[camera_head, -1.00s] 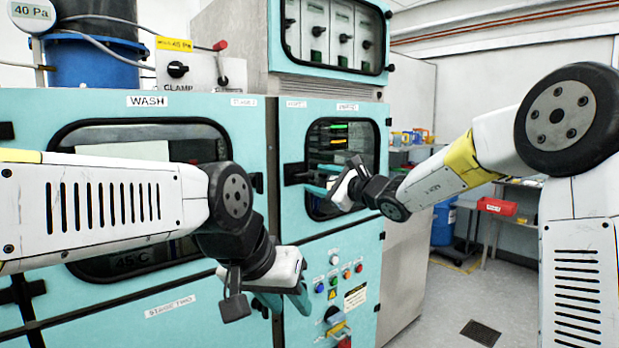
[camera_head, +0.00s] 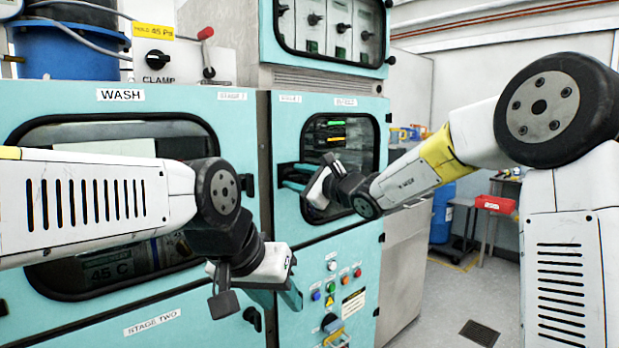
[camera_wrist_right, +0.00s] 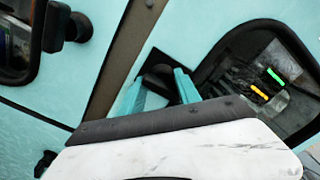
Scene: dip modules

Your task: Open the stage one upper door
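The stage one upper door (camera_head: 352,118) is the teal door with a dark window, right of the wash door in the head view. It looks closed. Its dark handle (camera_wrist_right: 159,77) is at its left edge. My right gripper (camera_head: 290,177) reaches it from the right. In the right wrist view, my right gripper's teal fingers (camera_wrist_right: 160,90) stand apart, one on each side of the handle; firm contact cannot be made out. My left gripper (camera_head: 277,297) hangs low in front of the cabinet, fingers apart and empty, clear of the handle.
The wash door (camera_head: 240,125) with its large window is at left, partly behind my left arm. A control panel (camera_head: 338,285) with coloured buttons is below the stage one door. A red bin (camera_head: 495,204) and blue drum (camera_head: 442,215) stand at right, with open floor before them.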

